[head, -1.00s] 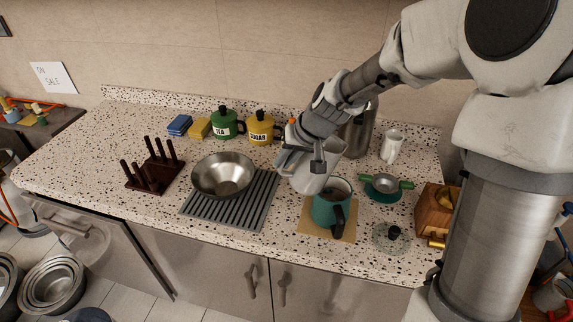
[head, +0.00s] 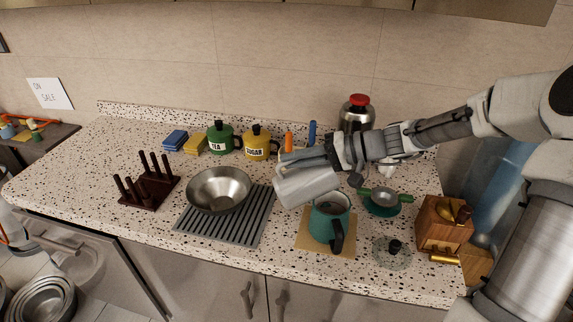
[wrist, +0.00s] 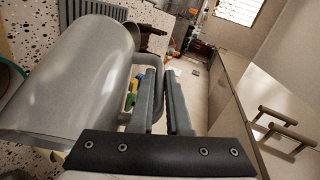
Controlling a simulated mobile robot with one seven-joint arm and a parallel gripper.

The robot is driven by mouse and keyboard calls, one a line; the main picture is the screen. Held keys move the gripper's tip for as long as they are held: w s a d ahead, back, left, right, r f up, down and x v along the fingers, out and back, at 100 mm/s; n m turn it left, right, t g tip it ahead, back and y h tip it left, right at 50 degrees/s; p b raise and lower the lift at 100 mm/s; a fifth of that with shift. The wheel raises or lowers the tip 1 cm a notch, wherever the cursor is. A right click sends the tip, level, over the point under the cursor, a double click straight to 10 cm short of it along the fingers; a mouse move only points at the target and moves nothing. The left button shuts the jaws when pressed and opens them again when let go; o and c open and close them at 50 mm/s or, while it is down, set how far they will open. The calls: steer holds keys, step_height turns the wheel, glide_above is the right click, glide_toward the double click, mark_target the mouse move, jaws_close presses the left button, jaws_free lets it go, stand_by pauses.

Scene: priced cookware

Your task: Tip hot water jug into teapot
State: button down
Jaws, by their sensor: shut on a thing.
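A light grey metal jug (head: 306,186) is held tilted, up beside the teapot's left rim. My gripper (head: 338,152) is shut on its handle. The wrist view shows the jug's smooth body (wrist: 75,85) at left and its handle at my gripper's fingers (wrist: 165,88). The teal teapot (head: 322,228) stands upright, open at the top, its dark handle toward the front. A sliver of it shows at the left edge of the wrist view (wrist: 8,78). I cannot tell whether water is flowing, and the jug's mouth is not clear.
The teapot stands on a tan mat (head: 306,240). A glass lid (head: 391,254), a green-handled strainer (head: 383,196) and a wooden grinder (head: 443,222) are at right. A steel bowl (head: 218,190) sits on a grey rack (head: 248,228) at left. A red-topped flask (head: 357,114) is behind my arm.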

steer(key=d+y+b, duration=0.1)
steer(key=d, duration=0.1)
steer(key=d+f+m+y+b, duration=0.1)
steer(key=d+y, duration=0.1)
steer(key=w+d+m+t+y, duration=0.1)
steer(key=d+y, duration=0.1)
steer(key=shift+f+b, duration=0.25)
steer(key=shift+b, duration=0.15)
steer(key=shift+d+r+m+y, duration=0.3)
steer(key=shift+d+r+y, duration=0.05)
steer(key=shift+d+y, duration=0.45)
steer(key=shift+a, duration=0.1)
stand_by(1.0)
